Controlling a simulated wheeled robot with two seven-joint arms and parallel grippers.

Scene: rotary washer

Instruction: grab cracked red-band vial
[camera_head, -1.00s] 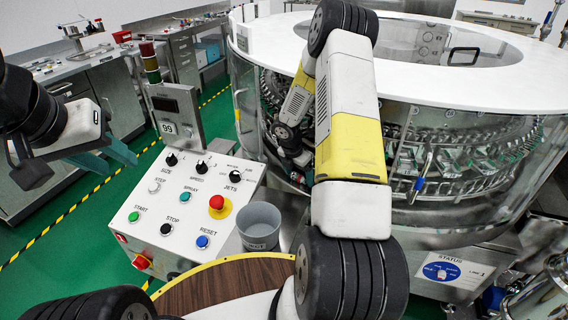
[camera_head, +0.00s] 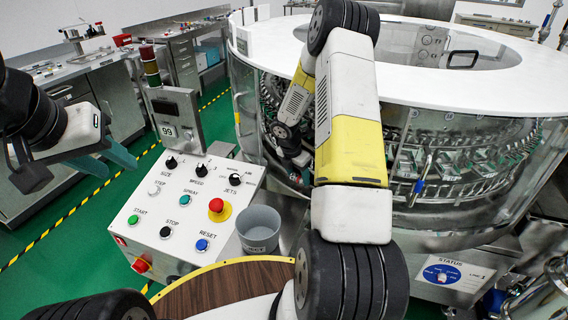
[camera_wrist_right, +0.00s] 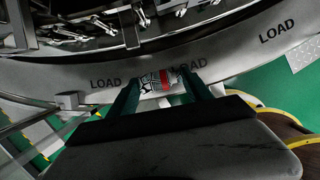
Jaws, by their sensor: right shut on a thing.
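The cracked red-band vial (camera_wrist_right: 158,82) shows in the right wrist view as a clear piece with dark crack lines and a red band. My right gripper (camera_wrist_right: 160,90) is shut on it, one green finger on each side. The vial is over the pale rim marked LOAD.
The round washer (camera_head: 470,85) with its white top and clear wall fills the right. A control panel (camera_head: 185,210) stands left of my right arm. A grey bin (camera_head: 259,229) is beside it, above a wooden round top (camera_head: 215,290). Green floor (camera_head: 70,220) is clear at left.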

